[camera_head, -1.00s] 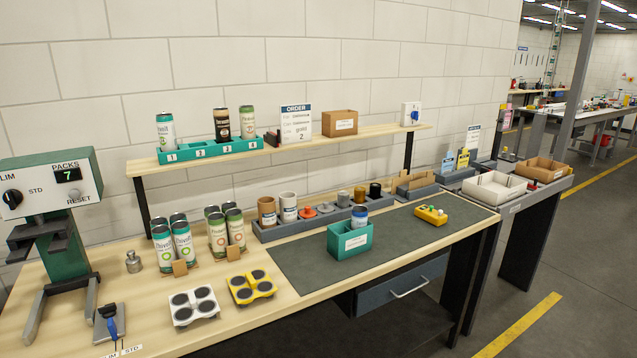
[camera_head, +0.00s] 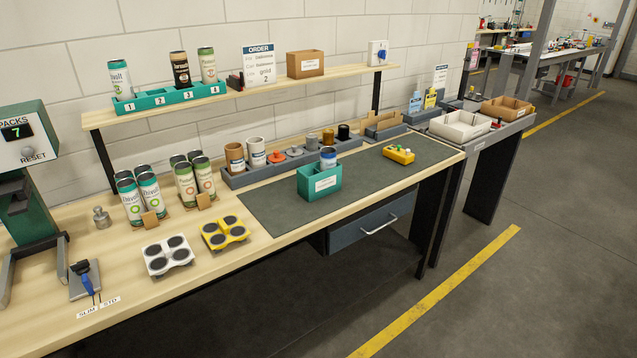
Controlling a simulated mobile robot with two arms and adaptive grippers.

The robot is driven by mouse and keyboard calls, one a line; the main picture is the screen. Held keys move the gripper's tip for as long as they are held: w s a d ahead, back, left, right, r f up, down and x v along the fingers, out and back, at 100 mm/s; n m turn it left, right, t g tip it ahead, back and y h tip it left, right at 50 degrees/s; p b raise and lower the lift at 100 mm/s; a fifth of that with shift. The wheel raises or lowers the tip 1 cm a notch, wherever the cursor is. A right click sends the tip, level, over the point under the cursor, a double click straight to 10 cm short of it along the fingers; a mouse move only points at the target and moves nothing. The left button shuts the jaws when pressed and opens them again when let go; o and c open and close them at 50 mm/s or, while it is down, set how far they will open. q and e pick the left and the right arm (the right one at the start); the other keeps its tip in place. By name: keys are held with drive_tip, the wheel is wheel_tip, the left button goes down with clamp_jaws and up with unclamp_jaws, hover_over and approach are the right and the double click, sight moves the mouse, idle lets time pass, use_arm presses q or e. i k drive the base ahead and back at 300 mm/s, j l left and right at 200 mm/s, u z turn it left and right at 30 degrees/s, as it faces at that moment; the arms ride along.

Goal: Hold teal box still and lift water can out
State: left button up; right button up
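The teal box (camera_head: 320,182) stands on the dark grey mat (camera_head: 270,208) in the middle of the bench, with a white label on its front. A can with a blue-and-white side (camera_head: 328,158) stands upright in it, its upper part showing above the box's back edge. I cannot read its print, and its lower part is hidden by the box. Neither of my grippers is in view.
A grey rack (camera_head: 292,164) with cups and parts runs behind the box. A yellow button box (camera_head: 398,154) sits to the right. White (camera_head: 168,256) and yellow (camera_head: 226,232) can carriers and grouped cans (camera_head: 196,180) stand left. The mat in front is clear.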

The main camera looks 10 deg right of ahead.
sight(328, 154)
drive_tip(key=i+l+u, duration=0.2)
drive_tip(key=i+l, duration=0.15)
drive_tip(key=i+l+u, duration=0.15)
drive_tip(key=i+l, duration=0.2)
drive_tip(key=l, duration=0.2)
